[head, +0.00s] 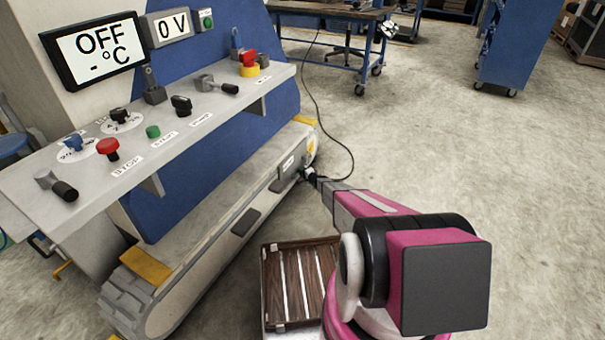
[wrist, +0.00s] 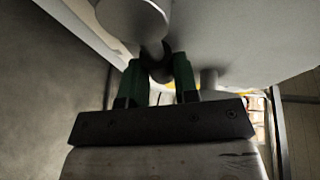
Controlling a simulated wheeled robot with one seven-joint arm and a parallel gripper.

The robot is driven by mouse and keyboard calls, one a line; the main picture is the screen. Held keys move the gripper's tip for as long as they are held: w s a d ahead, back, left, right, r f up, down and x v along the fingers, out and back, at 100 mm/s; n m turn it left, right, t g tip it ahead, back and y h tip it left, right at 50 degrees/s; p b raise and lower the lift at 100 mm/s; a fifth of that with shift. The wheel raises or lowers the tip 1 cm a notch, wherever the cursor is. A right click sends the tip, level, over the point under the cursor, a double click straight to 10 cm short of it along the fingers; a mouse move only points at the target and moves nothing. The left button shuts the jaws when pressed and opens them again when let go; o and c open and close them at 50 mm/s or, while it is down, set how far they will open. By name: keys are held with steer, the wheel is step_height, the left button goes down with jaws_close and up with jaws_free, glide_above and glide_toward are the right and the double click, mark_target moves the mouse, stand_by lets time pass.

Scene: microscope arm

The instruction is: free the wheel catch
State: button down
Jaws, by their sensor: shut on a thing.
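In the wrist view, my gripper (wrist: 158,75) has its two green fingers shut on a dark rounded knob (wrist: 156,62). The knob hangs below a pale grey cylinder (wrist: 133,18); I take it to be the wheel catch's handle, but its shape is mostly hidden by the fingers. In the head view, my pink arm reaches to the low side of the machine's tracked base (head: 210,225), and my gripper (head: 308,173) is small at a labelled grey plate (head: 289,163). What it holds is too small to tell there.
A control panel (head: 190,125) with knobs, buttons and levers stands above the base. The display (head: 95,48) reads OFF. A dark slatted crate (head: 298,290) sits beside my arm. A cable (head: 325,115) crosses the floor. Open floor lies to the right, with a blue cabinet (head: 515,45) farther back.

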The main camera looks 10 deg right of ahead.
steer(key=shift+s+a+f+m+g+y, duration=0.25)
steer(key=shift+f+m+g, duration=0.55)
steer(key=shift+m, duration=0.35)
steer(key=shift+s+a+f+m+g+y, duration=0.1)
steer(key=shift+s+f+m+g+y, duration=0.15)
steer(key=shift+f+m+g, duration=0.7)
steer(key=shift+s+a+f+m+g+y, duration=0.25)
steer(key=shift+f+m+g, duration=0.35)
steer(key=shift+m, duration=0.7)
steer(key=shift+s, duration=0.1)
steer(key=c, duration=0.9)
jaws_free()
steer(key=shift+o, duration=0.2)
steer(key=shift+d, duration=0.15)
steer(key=v, duration=1)
steer(key=shift+s+d, duration=0.2)
